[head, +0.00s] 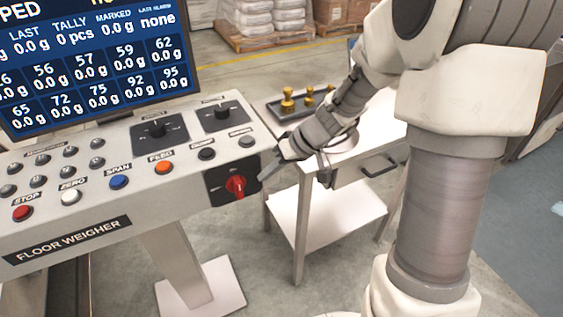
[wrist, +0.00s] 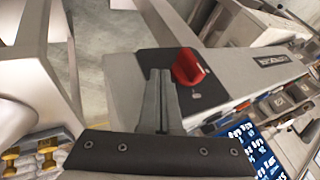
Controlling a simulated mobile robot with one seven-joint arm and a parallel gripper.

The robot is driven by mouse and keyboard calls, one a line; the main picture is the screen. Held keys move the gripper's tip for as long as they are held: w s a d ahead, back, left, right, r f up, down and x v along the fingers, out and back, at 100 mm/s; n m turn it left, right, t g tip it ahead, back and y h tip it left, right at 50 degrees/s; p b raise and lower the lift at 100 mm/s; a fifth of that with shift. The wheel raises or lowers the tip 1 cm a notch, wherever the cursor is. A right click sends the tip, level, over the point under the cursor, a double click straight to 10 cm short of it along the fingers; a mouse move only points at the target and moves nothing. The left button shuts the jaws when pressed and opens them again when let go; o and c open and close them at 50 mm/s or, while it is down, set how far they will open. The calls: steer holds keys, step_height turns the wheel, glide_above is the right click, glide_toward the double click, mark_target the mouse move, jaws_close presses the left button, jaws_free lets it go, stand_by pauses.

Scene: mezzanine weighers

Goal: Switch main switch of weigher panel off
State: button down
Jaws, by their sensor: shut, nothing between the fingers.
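The red rotary main switch (head: 236,187) sits on a black plate (head: 217,181) at the right end of the weigher panel (head: 115,228). In the head view its handle looks roughly upright. My gripper (head: 264,174) is shut and empty, its fingertips just right of the switch. In the wrist view the closed fingertips (wrist: 160,75) lie over the black plate, close beside the red handle (wrist: 187,67). Whether they touch it I cannot tell. The plate's markings are too small to read.
The panel also carries black knobs (head: 155,130) and coloured buttons such as the orange one (head: 163,167), under a display screen (head: 95,65). A white side table (head: 330,213) with a tray of brass weights (head: 287,100) stands just right of the panel.

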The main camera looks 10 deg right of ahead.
mark_target(238, 187)
steer(key=shift+s+a+r, duration=0.1)
steer(key=shift+s+a, duration=0.2)
steer(key=shift+a, duration=0.6)
steer(key=shift+s+a+r, duration=0.1)
steer(key=shift+s+a, duration=0.15)
steer(key=shift+a, duration=0.65)
steer(key=shift+s+a+r+h+p, duration=0.1)
steer(key=shift+a+r+h+p, duration=0.2)
steer(key=shift+h+p, duration=0.55)
